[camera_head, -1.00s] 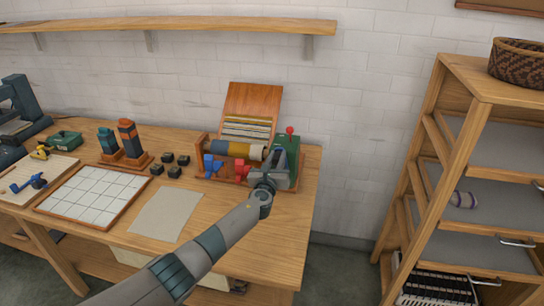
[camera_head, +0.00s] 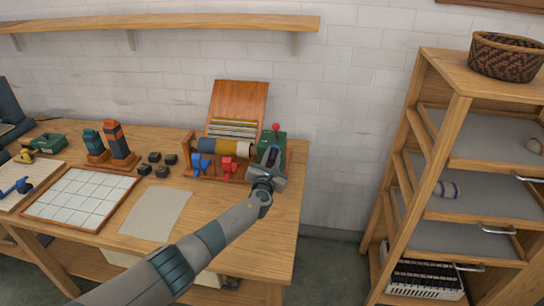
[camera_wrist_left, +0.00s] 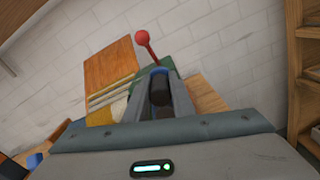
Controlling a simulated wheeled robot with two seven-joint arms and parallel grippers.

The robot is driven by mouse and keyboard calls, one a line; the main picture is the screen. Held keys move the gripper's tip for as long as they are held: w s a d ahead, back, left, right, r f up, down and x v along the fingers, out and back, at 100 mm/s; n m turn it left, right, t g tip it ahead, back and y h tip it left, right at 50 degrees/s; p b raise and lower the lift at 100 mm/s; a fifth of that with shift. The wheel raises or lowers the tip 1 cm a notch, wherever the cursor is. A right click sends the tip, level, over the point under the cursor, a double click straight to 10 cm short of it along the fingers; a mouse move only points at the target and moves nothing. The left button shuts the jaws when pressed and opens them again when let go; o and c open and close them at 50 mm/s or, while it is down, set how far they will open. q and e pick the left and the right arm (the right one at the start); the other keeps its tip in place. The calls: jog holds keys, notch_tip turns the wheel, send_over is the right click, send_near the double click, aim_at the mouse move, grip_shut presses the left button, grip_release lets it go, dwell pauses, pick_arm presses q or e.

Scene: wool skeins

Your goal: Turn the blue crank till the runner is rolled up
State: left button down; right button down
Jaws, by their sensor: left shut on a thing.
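The winding device (camera_head: 187,150) stands at the table's right back. Its roller (camera_head: 230,149) has blue and yellow bands. The striped runner (camera_head: 236,128) lies at the foot of its slanted wooden board. My left gripper (camera_head: 270,156) is at the device's right end, in front of the green housing (camera_head: 272,139) and its red-knobbed lever (camera_head: 276,128). In the left wrist view, my left fingers close around a dark grip; a bit of the blue crank (camera_wrist_left: 160,71) shows at their tips. The rest of the crank is hidden. My right gripper is not in view.
A blue piece (camera_head: 201,163) and a red piece (camera_head: 229,167) sit at the device's front. Several small black blocks (camera_head: 155,157), a grey sheet (camera_head: 155,214) and a white grid board (camera_head: 80,198) lie left. A wooden shelf unit (camera_head: 446,90) stands right, across a gap.

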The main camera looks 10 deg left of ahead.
pick_arm(q)
jog(key=shift+s+f, duration=0.1)
jog(key=shift+f, duration=0.1)
jog(key=c, duration=1.5)
grip_release()
jog(key=shift+r, duration=0.1)
jog(key=shift+s+p, duration=0.55)
jog(key=shift+s, duration=0.35)
jog(key=shift+s+a+p, duration=0.15)
jog(key=shift+s, duration=3.75)
jog(key=shift+s+a+p, duration=0.15)
jog(key=shift+s, duration=3.7)
